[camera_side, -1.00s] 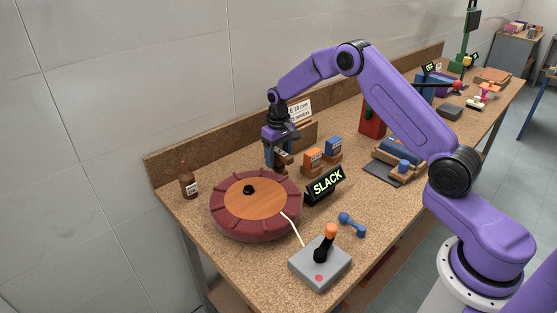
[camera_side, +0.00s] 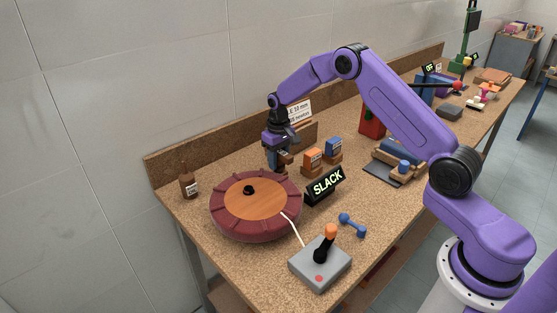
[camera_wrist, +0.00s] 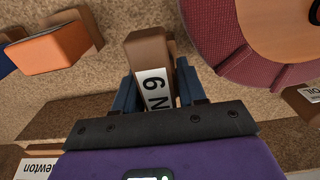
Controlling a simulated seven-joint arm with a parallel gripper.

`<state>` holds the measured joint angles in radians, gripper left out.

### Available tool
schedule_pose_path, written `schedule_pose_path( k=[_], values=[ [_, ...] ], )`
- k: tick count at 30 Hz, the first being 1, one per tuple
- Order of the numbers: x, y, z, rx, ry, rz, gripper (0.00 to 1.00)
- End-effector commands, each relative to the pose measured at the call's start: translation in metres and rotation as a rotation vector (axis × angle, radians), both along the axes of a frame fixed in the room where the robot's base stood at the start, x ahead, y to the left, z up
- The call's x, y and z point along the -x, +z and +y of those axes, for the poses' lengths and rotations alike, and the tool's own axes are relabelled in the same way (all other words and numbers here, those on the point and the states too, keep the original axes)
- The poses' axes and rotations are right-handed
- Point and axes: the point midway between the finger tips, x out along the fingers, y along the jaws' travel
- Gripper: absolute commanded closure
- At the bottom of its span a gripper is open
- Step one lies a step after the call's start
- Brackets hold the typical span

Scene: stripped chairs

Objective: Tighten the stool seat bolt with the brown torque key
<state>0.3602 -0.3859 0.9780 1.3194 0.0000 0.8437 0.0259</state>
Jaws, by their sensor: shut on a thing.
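My gripper (camera_side: 277,160) is shut on the brown torque key (camera_wrist: 150,52), behind the stool seat in the side view. In the wrist view, the key sits between the two blue fingers (camera_wrist: 158,88), with a white label showing an N and a digit. The stool seat (camera_side: 228,226) is a round burgundy cushion with a wooden centre. Its black bolt (camera_side: 249,189) stands on the wood, apart from the key. The seat's edge also shows at upper right in the wrist view (camera_wrist: 222,50). The display (camera_side: 325,186) beside the seat reads SLACK.
An orange key (camera_side: 313,159) and a blue key (camera_side: 334,146) stand right of my gripper. A brown bottle (camera_side: 187,184) is left of the seat. A grey box with an orange-topped lever (camera_side: 322,262) and a blue dumbbell-shaped piece (camera_side: 352,224) lie in front. A sign stands behind.

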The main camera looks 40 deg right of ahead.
Motion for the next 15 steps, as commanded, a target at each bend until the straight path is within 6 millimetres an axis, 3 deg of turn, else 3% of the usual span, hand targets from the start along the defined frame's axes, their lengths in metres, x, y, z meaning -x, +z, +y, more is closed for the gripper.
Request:
schedule_pose_path(
  k=[8,15],
  values=[
    [0.0,0.032,0.0,0.0,0.0,-0.005,0.99],
    [0.028,0.063,0.002,0.0,0.0,-0.003,0.99]
  ],
)
